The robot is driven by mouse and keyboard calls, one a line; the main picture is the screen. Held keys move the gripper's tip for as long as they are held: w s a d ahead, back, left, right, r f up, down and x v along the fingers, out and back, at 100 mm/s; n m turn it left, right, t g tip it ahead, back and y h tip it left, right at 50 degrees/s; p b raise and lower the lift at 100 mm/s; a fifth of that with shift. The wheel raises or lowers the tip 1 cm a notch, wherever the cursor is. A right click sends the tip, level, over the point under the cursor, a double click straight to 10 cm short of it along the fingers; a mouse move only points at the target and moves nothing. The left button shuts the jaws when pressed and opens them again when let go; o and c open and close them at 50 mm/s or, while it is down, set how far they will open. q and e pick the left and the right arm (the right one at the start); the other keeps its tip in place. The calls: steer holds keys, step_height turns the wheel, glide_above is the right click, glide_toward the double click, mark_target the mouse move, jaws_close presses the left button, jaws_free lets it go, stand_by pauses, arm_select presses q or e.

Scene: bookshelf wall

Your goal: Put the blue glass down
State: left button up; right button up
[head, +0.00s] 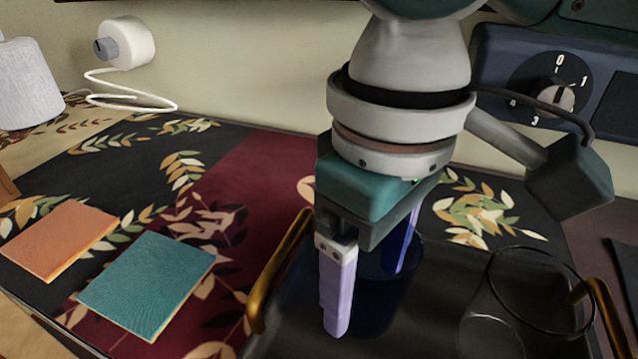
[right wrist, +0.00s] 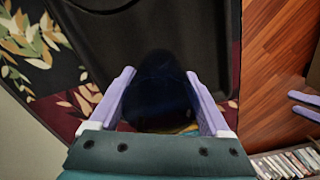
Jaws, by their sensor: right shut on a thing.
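The blue glass (head: 385,298) is dark, see-through blue and upright in the head view. My right gripper (head: 370,285) is shut on it, with one lilac finger in front and the other behind. In the right wrist view the glass (right wrist: 160,92) is a dark round shape between the two fingers (right wrist: 162,105). It is over the dark tray (head: 285,325); I cannot tell whether its base touches the tray. Two lilac fingers of my left gripper (right wrist: 305,106) show at the right edge of the right wrist view, apart and empty.
A clear glass (head: 525,300) stands on the tray's right side, close to the blue glass. The tray has gold handles (head: 275,275). An orange coaster (head: 60,240) and a teal coaster (head: 147,284) lie on the leaf-patterned cloth at left. A cooker-like knob panel (head: 545,85) is behind.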

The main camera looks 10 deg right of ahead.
steer(key=shift+f, duration=0.1)
steer(key=o, duration=1.4)
steer(key=shift+r+p, duration=2.5)
steer(key=shift+r, duration=3.65)
